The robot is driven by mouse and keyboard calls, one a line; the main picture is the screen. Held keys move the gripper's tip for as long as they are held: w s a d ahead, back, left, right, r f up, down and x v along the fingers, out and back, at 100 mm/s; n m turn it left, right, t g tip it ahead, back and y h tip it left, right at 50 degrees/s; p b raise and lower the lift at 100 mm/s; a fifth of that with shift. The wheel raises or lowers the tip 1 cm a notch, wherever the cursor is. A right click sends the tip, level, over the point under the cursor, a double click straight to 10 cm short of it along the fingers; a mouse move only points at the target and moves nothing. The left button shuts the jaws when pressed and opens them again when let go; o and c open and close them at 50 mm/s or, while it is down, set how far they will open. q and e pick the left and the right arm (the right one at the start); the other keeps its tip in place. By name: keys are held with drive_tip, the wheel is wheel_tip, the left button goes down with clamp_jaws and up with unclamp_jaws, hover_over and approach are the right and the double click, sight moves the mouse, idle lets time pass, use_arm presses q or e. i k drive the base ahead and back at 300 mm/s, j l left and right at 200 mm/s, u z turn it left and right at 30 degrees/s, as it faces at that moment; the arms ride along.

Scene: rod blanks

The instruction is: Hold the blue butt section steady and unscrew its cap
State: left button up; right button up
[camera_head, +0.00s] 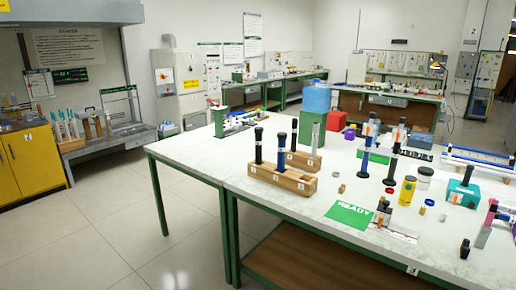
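A blue rod section (365,157), which looks like the blue butt section, stands upright on the white worktable (340,160). Whether the cap is threaded on fully is too small to tell. Neither of my grippers shows in the head view, and nothing is seen touching the blue section.
A black rod (392,166) stands close right of the blue section. Wooden blocks with dark rods (283,180) stand left. A green READY card (349,215), yellow bottle (408,191) and teal block (462,194) are nearby. The table's front left is clear.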

sight(282, 149)
drive_tip(key=i+l+z, duration=0.15)
drive_tip(key=z, duration=0.25)
drive_tip(key=i+l+z, duration=0.1)
drive_tip(key=i+z, duration=0.4)
drive_tip(key=z, duration=0.25)
